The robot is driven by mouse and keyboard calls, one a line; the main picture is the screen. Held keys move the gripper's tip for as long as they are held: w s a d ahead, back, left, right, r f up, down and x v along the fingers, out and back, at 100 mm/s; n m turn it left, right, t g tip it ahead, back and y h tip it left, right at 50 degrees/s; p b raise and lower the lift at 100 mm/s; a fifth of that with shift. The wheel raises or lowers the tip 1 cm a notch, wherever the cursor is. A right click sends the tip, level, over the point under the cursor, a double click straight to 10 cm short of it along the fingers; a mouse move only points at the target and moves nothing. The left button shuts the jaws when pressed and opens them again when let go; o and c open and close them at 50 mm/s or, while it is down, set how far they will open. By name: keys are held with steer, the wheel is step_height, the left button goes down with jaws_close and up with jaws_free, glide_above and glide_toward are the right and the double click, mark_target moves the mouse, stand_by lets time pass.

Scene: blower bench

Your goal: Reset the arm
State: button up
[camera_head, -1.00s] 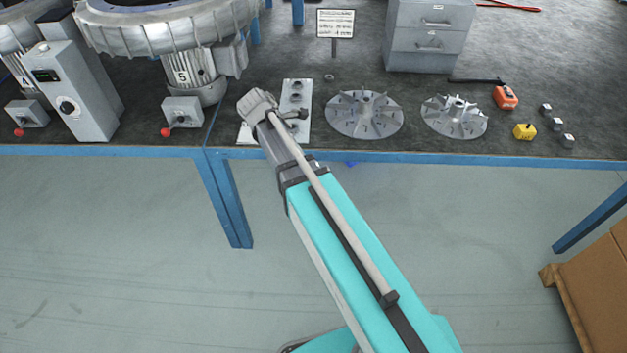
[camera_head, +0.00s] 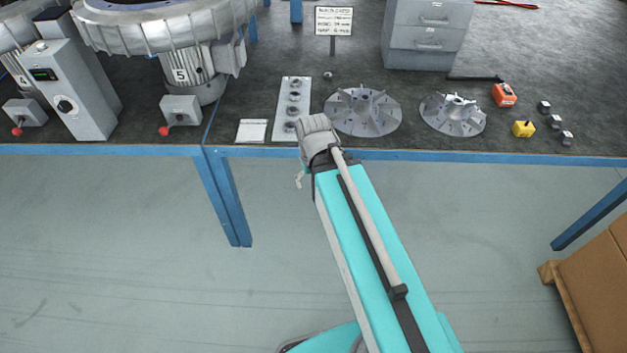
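My arm reaches up from the bottom right, and its grey wrist (camera_head: 318,135) is at the bench's front edge, just left of the large finned impeller. My gripper (camera_head: 299,180) is mostly hidden behind the arm. Only a small pale part shows left of the arm, below the bench edge. I cannot see its fingers clearly, whether they are open, or whether they hold anything.
The strip with several round sockets (camera_head: 292,105), a white card (camera_head: 252,131), two impellers (camera_head: 362,111) (camera_head: 453,114), an orange device (camera_head: 504,95) and a yellow block (camera_head: 524,129) lie on the bench (camera_head: 420,95). Blowers stand left. A cardboard box (camera_head: 600,275) stands lower right; the floor before the bench is clear.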

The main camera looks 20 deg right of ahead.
step_height(320, 180, up, 9)
steer(key=p, duration=0.9)
stand_by(0.4)
